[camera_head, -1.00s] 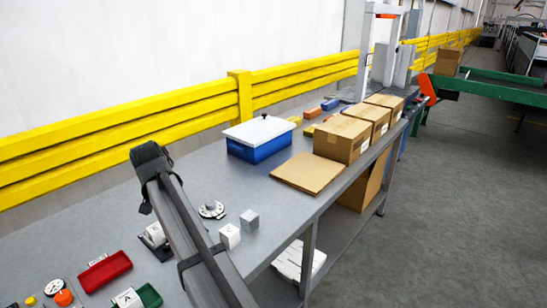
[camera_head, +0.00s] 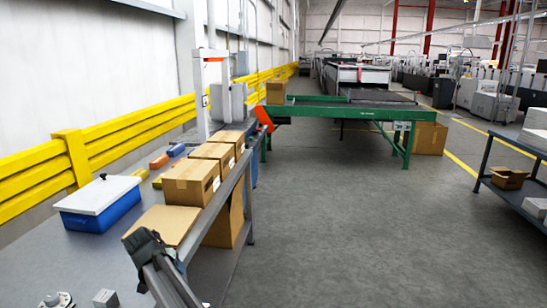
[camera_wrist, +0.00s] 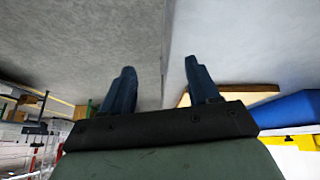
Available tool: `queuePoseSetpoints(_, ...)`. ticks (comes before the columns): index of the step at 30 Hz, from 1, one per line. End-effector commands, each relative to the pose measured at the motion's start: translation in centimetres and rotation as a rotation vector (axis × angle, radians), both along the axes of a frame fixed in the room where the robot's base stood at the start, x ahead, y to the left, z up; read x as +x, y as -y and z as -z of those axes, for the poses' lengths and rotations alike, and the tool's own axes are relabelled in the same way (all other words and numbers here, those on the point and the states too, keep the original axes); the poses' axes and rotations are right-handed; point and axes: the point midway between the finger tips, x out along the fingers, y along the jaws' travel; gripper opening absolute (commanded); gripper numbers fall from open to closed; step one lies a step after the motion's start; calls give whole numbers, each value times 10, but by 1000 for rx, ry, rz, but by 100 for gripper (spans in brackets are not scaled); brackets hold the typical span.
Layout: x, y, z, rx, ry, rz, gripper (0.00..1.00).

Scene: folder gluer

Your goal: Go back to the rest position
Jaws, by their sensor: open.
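My gripper (camera_wrist: 160,85) shows in the wrist view with its two dark blue fingers apart and nothing between them. The wrist view looks past the fingers at the grey bench top on the right and the grey floor on the left. In the head view, part of my arm (camera_head: 165,275) reaches up from the bottom edge, over the bench's near edge and in front of the flat cardboard (camera_head: 165,222). The fingers cannot be made out in the head view.
The bench holds a blue box (camera_head: 103,210) with a white lid, several cardboard boxes (camera_head: 190,183) and a small grey cube (camera_head: 105,298). A green conveyor (camera_head: 340,112) stands beyond. The floor (camera_head: 370,230) to the right is clear up to a shelf (camera_head: 515,195).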

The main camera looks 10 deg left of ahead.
Motion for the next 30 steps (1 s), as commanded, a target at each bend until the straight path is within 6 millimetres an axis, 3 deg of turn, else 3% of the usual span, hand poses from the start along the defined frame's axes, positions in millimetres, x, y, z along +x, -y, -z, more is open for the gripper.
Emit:
queuePoseSetpoints(1, 15, 28, 12, -9, 1, 37, 60)
queuePoseSetpoints(6, 50, 110, 64, -52, -21, 126, 60)
queuePoseSetpoints(12, 57, 196, 142, -115, -110, 166, 60)
queuePoseSetpoints(20, 34, 287, 235, -178, -258, 175, 60)
queuePoseSetpoints(30, -30, 396, 335, -219, -463, 182, 60)
